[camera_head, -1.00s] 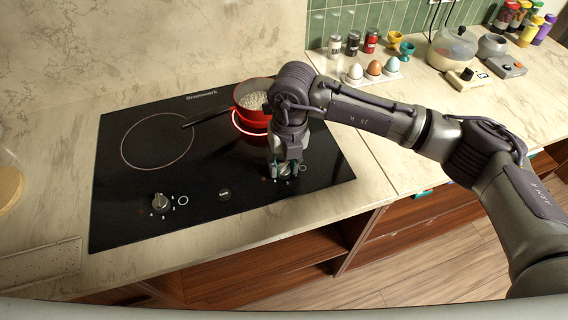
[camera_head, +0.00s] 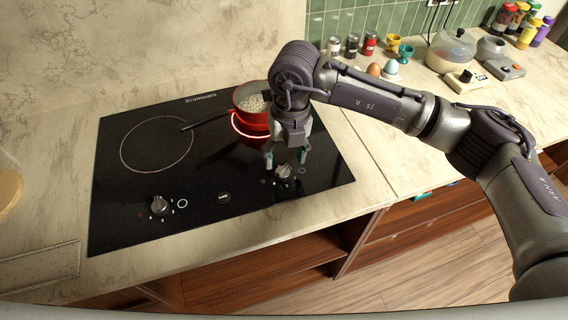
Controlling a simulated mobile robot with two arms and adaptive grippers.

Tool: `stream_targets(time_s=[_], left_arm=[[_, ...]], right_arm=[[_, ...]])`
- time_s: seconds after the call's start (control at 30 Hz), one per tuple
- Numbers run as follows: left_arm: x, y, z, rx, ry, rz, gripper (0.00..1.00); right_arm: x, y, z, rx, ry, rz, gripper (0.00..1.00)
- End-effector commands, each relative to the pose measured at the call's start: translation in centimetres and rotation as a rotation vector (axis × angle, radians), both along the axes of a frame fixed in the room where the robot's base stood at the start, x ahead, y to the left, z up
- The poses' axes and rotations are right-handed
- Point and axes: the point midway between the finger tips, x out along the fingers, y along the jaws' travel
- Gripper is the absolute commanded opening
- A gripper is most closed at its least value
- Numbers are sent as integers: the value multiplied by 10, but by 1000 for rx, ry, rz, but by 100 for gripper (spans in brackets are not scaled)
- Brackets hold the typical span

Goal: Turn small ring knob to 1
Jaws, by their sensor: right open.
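The black cooktop (camera_head: 215,215) has two knobs along its front. The right knob (camera_head: 284,171) sits in front of the smaller ring, near the red pot; its marks are too small to read. The left knob (camera_head: 158,205) is by the large ring (camera_head: 157,144), with a ring symbol beside it. My right gripper (camera_head: 286,157) is open just above and behind the right knob, fingers pointing down, and appears clear of it. The small ring is mostly hidden by the pot and my arm. My left gripper is not in view.
A red pot (camera_head: 249,125) with pale contents stands on the cooktop, its dark handle (camera_head: 200,120) pointing left. Eggs (camera_head: 391,67), spice cans (camera_head: 352,45) and an egg cooker (camera_head: 452,47) stand at the back right. The counter front left is mostly clear.

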Motion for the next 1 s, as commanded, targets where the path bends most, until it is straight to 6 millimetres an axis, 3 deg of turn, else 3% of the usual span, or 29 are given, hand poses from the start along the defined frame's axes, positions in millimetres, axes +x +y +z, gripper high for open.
stream_targets(time_s=[0.2,0.4,1.0], left_arm=[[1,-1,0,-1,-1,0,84],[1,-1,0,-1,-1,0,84],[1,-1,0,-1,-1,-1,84]], right_arm=[[1,-3,47,0,-4,0,61],[2,-5,72,0,-1,0,61],[1,-6,78,0,1,0,61]])
